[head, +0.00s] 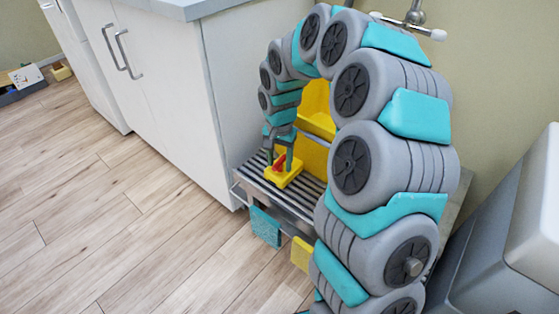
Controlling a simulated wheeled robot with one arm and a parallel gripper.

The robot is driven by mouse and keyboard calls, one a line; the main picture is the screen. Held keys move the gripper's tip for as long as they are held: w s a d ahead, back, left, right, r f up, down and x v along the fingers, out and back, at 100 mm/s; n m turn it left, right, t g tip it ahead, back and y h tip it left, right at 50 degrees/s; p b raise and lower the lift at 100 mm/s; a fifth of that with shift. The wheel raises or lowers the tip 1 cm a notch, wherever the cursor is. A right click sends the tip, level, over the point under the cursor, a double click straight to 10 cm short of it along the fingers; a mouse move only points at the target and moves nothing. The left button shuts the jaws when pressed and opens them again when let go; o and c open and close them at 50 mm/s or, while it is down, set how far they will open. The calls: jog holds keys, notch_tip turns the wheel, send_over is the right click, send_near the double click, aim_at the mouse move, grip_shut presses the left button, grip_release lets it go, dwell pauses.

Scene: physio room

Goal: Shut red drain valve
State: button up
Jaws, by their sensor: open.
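The red drain valve (279,161) is a small red handle on a yellow base (287,176), which sits on a dark slatted metal rack beside the white cabinet. My gripper (282,157) hangs down from the end of my arched grey and teal arm, right at the red valve. Its fingers are open and appear to stand on either side of the red handle. At this size I cannot tell whether they touch it. The handle's exact angle is too small to make out, and the fingers partly cover it.
A yellow container (315,112) stands behind the valve, partly hidden by my arm. A teal cloth (265,226) and a yellow cloth (301,253) hang from the rack's front (292,213). A white cabinet (165,85) stands left, a grey bin (500,225) right.

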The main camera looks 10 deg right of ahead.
jog(key=shift+f, duration=0.1)
grip_shut()
dwell(0.4)
